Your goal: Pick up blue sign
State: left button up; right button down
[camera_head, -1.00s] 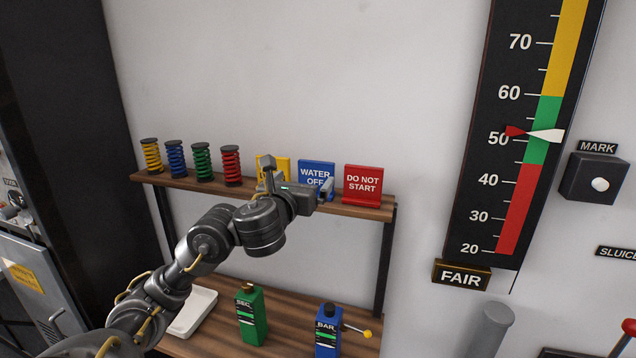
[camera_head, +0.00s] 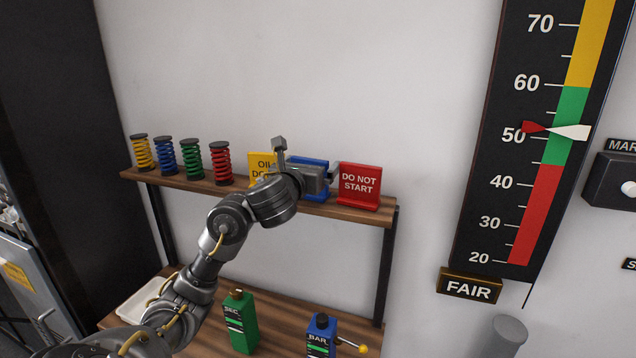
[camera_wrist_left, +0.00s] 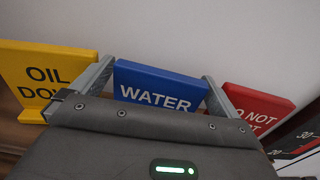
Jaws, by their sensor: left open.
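The blue sign (camera_head: 316,163), lettered "WATER" in the wrist view (camera_wrist_left: 158,86), stands on the upper wooden shelf (camera_head: 345,212) between a yellow sign (camera_head: 262,165) and a red "DO NOT START" sign (camera_head: 359,186). My left gripper (camera_head: 307,172) is in front of the blue sign and hides most of it in the head view. In the wrist view its open fingers (camera_wrist_left: 158,80) stand one on each side of the blue sign. Whether they touch it I cannot tell. The lower part of the sign is hidden by the gripper body. My right gripper is not in view.
Several coloured springs (camera_head: 191,160) stand on the shelf's left part. A green bottle (camera_head: 240,322), a blue bottle (camera_head: 320,336) and a white tray (camera_head: 143,298) are on the lower shelf. The yellow and red signs flank the fingers closely.

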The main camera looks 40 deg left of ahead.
pick_arm(q)
jog(key=shift+s+d+r, duration=0.1)
jog(key=shift+s+r, duration=0.25)
jog(key=shift+s, duration=0.1)
jog(key=shift+s+d, duration=0.1)
jog(key=shift+s, duration=0.05)
jog(key=shift+c, duration=2.4)
jog(key=shift+w+d, duration=0.1)
jog(key=shift+w, duration=0.25)
jog(key=c, duration=0.4)
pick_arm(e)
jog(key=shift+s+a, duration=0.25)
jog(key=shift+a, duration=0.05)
pick_arm(q)
jog(key=shift+s+r, duration=0.1)
jog(key=shift+r, duration=0.05)
notch_tip(320, 180, up, 10)
jog(key=p, duration=0.9)
jog(key=shift+f, duration=0.2)
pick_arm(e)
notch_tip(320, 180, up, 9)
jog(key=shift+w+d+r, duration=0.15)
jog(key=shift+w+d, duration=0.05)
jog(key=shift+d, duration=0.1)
